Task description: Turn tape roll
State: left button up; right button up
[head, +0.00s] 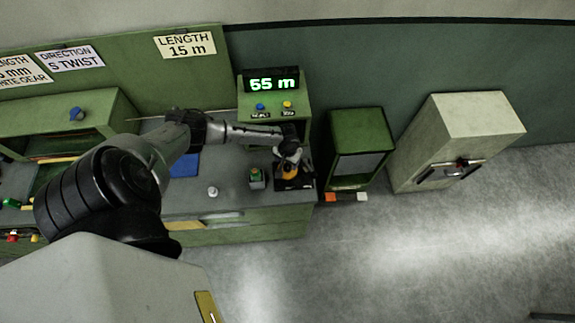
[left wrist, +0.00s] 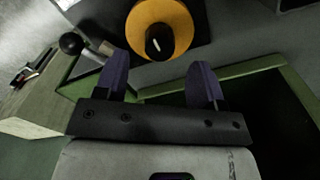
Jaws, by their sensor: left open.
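The tape roll appears as an orange disc (head: 290,173) on a dark base at the right end of the grey bench. In the left wrist view the orange disc (left wrist: 178,14) is at the top, with a black knob with a white mark at its centre. My left gripper (head: 289,151) is over the disc in the head view and partly hides it. In the left wrist view my left gripper (left wrist: 160,80) has its two dark fingers spread with nothing between them. The disc is beyond the fingertips. My right gripper is not in view.
A display box (head: 272,83) reading 55 m stands behind, with a blue and a yellow button. A sign (head: 185,44) reads LENGTH 15 m. A green-and-red button box (head: 256,178) sits left of the disc. A green bin (head: 358,146) and pale cabinet (head: 459,140) stand right.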

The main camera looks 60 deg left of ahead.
aim_at(287, 166)
pick_arm(q)
jog(key=shift+f, duration=2)
jog(key=c, duration=0.9)
